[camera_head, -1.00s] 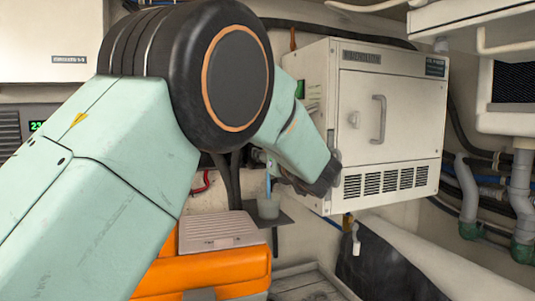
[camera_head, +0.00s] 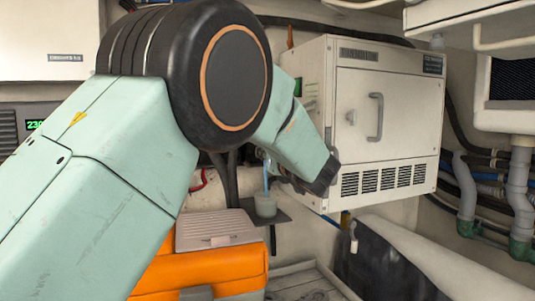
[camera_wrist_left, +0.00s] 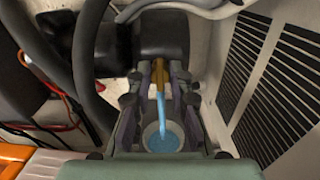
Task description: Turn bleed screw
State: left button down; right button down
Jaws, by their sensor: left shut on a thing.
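The bleed screw (camera_wrist_left: 159,75) looks brass-coloured and sits between the fingers of my left gripper (camera_wrist_left: 158,97) in the left wrist view. The gripper is shut on it. A thin light blue tube or stream (camera_wrist_left: 161,108) runs from the screw down to a small cup (camera_wrist_left: 148,137) with blue liquid in it; I cannot tell tube from stream. In the head view the cup (camera_head: 265,206) stands on a dark shelf below the gripper, and the blue line (camera_head: 266,178) shows above it. My wrist hides the screw there. My right gripper is not in view.
A white cabinet (camera_head: 384,128) with a handle and vents stands close to the right of my left wrist. An orange case (camera_head: 205,272) with a grey lid lies below. Dark hoses (camera_wrist_left: 88,60) run left of the gripper. Pipes (camera_head: 468,195) line the right wall.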

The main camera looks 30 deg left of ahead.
pick_arm(q)
jog(key=shift+r, duration=0.1)
jog(key=shift+d+r+m, duration=0.1)
jog(key=shift+r+m, duration=0.05)
jog(key=shift+m, duration=3.15)
jog(key=shift+w, duration=0.1)
jog(key=c, duration=1.6)
grip_release()
jog(key=o, duration=0.4)
notch_tip(320, 180, up, 10)
jog(key=shift+f, duration=0.15)
